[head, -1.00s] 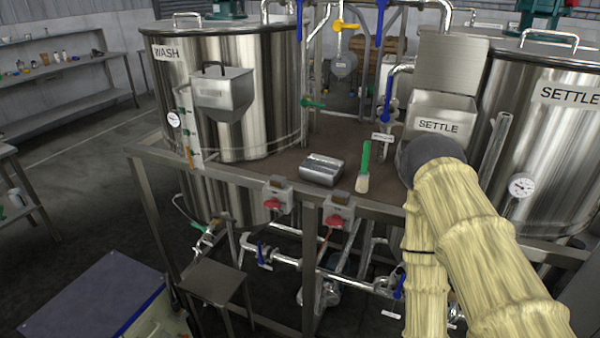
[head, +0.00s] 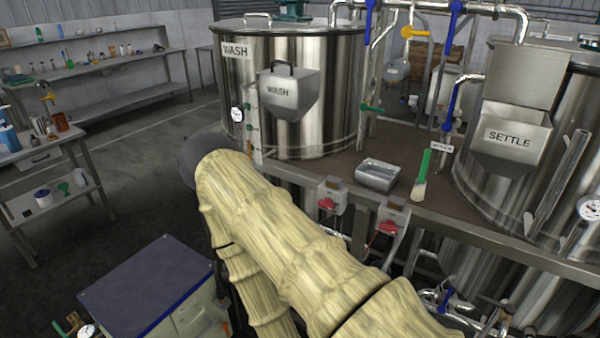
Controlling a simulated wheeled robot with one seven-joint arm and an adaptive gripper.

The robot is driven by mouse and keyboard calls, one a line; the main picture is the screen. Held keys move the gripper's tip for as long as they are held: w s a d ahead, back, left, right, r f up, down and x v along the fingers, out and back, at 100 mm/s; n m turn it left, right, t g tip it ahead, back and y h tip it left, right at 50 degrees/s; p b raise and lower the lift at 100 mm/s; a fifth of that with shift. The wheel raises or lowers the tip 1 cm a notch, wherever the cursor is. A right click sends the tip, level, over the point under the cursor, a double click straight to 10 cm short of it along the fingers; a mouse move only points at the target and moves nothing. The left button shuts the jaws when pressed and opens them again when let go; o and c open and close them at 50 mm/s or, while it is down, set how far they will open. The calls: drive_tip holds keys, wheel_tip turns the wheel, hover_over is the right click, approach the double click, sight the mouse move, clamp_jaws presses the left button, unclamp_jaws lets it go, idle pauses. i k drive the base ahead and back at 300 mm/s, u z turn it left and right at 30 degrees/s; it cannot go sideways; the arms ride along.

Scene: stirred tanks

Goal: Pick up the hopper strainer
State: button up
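I cannot pick out a hopper strainer for certain. The SETTLE hopper (head: 513,140) is a steel box with its lid (head: 527,75) raised, on the right tank; its inside is mostly hidden. The WASH hopper (head: 289,92) on the left tank has its handled lid down. A small shallow steel pan (head: 377,174) lies on the brown deck between the tanks. My arm, in a pale cream cover, crosses the lower middle and ends in a dark round part at left. My gripper is not in view.
A green-handled brush (head: 421,178) stands on the deck near the pan. Two red-knobbed boxes (head: 331,198) (head: 391,219) sit on the deck's front rail. A blue-topped cabinet (head: 150,280) is at lower left. Benches (head: 45,155) stand at left, with open floor between.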

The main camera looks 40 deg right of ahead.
sight(377, 174)
drive_tip(key=u, duration=0.45)
drive_tip(key=k, duration=0.5)
drive_tip(key=z, duration=1.15)
